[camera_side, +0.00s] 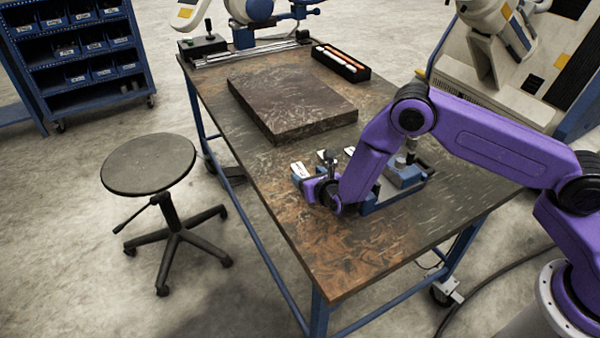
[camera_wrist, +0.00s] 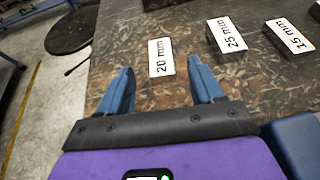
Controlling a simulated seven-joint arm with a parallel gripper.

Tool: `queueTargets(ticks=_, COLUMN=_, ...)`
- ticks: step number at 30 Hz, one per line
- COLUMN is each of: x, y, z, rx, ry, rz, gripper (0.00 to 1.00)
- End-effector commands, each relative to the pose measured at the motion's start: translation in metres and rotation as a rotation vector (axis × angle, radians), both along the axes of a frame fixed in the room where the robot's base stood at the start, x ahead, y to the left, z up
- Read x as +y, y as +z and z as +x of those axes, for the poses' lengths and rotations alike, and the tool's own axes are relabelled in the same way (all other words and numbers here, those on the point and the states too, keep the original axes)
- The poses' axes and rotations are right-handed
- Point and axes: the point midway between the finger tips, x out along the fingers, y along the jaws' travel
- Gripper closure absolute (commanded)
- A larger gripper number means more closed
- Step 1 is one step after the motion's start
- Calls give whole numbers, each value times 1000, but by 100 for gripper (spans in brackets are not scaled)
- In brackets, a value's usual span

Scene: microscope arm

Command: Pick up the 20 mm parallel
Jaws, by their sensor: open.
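The 20 mm parallel is a small white-topped block (camera_wrist: 161,57) marked "20 mm" on the table in the wrist view. It lies just beyond the fingertips of my gripper (camera_wrist: 158,76), roughly in line with the gap between them. The two blue fingers are apart with nothing between them. In the side view, a white-topped block (camera_side: 300,170) shows at the left of my gripper, which is low over the table; its fingers are mostly hidden by my purple arm.
Blocks marked "25 mm" (camera_wrist: 227,35) and "15 mm" (camera_wrist: 289,37) lie to the right. A blue fixture (camera_side: 405,175) stands close to my arm. A dark stone plate (camera_side: 290,103) and a black tray (camera_side: 341,64) lie farther back. The table's front left (camera_side: 330,255) is clear.

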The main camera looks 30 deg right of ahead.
Motion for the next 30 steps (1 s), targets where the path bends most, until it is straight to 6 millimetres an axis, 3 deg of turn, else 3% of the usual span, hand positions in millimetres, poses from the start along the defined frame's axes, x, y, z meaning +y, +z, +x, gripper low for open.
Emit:
queueTargets(ticks=8, x=-1, y=-6, z=13, rx=1, ry=-3, rz=1, gripper=34)
queueTargets(ticks=18, x=-5, y=-20, z=48, rx=1, ry=-2, rz=2, gripper=34)
queueTargets(ticks=29, x=-5, y=-23, z=53, rx=1, ry=0, rz=0, gripper=34)
queueTargets(ticks=30, x=-5, y=-23, z=53, rx=1, ry=0, rz=0, gripper=44)
